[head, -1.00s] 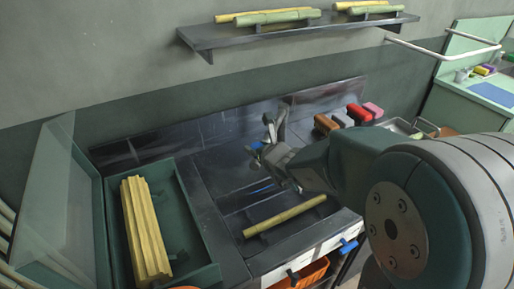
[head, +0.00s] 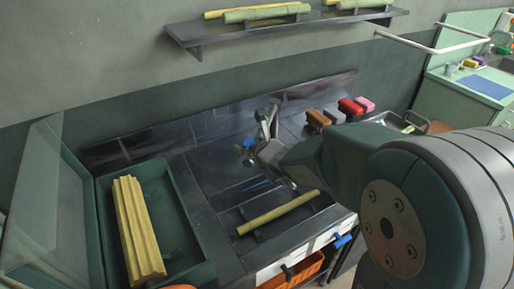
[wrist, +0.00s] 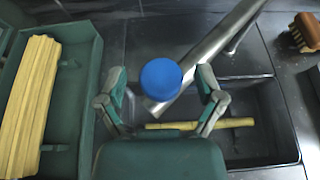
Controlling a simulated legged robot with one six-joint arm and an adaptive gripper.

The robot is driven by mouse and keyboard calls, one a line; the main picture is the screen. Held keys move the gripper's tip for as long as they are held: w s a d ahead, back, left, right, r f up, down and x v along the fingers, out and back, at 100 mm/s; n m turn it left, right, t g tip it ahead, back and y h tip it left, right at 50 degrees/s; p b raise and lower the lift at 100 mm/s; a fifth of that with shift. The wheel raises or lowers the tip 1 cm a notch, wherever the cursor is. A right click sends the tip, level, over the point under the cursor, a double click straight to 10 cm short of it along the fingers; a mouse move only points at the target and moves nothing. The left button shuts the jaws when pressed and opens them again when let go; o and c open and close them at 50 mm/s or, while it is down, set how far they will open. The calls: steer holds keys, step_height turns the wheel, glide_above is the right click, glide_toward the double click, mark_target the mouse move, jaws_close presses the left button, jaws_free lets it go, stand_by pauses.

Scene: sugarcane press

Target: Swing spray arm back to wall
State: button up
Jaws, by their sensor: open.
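The spray arm (wrist: 219,48) is a grey metal tube in the wrist view. It runs from the top right down to a round blue end (wrist: 160,79). My gripper (wrist: 161,92) is open, with one finger on each side of the blue end; I cannot tell whether either touches it. In the head view my gripper (head: 266,140) is over the dark sink counter, with a bit of blue (head: 248,143) beside it. Most of the tube is hidden or hard to separate from my fingers there. The back wall (head: 110,112) stands behind the counter.
A cane stick (head: 278,212) lies in the sink basin below my gripper. A green bin (head: 188,218) with a bundle of yellow cane (head: 137,230) stands left. Several brushes and blocks (head: 318,120) sit right. A cane shelf (head: 220,36) hangs above.

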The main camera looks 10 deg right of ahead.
steer(key=v, duration=1.1)
steer(key=shift+s, duration=0.2)
steer(key=shift+d, duration=0.1)
steer(key=c, duration=0.8)
steer(key=shift+w+d+r, duration=0.15)
steer(key=shift+r, duration=0.2)
jaws_close()
steer(key=shift+s+d+r+n+g+y, duration=0.9)
steer(key=shift+s+d+n+g+y, duration=0.7)
steer(key=shift+d, duration=1.3)
steer(key=x, duration=1.3)
steer(key=shift+w+r+g+h, duration=0.15)
steer(key=shift+w+g+h, duration=0.2)
steer(key=shift+w, duration=0.25)
